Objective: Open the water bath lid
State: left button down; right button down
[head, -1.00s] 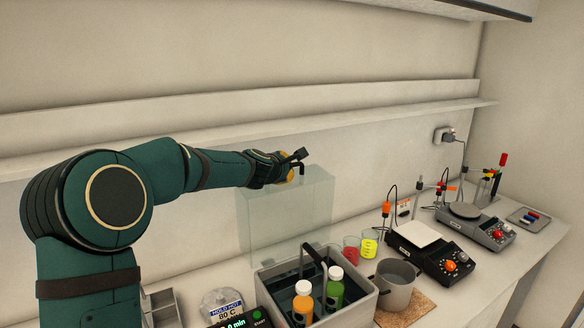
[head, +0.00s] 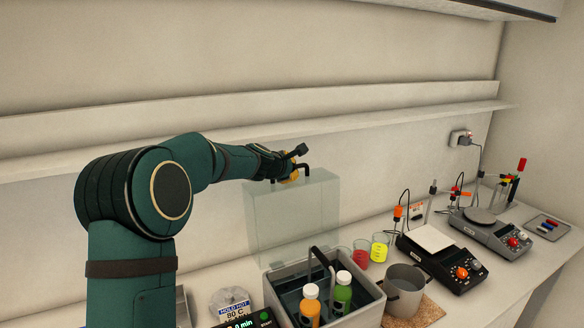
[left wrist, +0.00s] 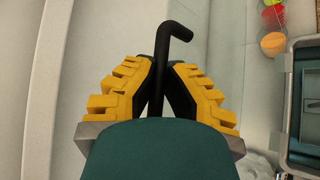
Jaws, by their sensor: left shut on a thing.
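My left gripper (head: 293,176) is shut on the lid handle, which also shows between the yellow fingers in the left wrist view (left wrist: 175,35). The bath also shows at the right of the left wrist view (left wrist: 300,105). My right gripper is out of view.
Red (head: 361,254) and yellow (head: 380,248) beakers stand right of the bath. A grey pot (head: 404,292) sits on a cork mat. Two hotplate-like devices and a small tray stand farther right. A wall shelf (head: 250,140) runs above the arm.

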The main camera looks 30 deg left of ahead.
pick_arm(q)
jog(key=shift+a+f, duration=0.3)
jog(key=c, duration=1)
grip_release()
jog(key=shift+f, duration=0.2)
jog(key=r+v, duration=0.1)
jog(key=v, duration=1.1)
jog(key=shift+w+d+r, duration=0.1)
jog(key=shift+d, duration=0.1)
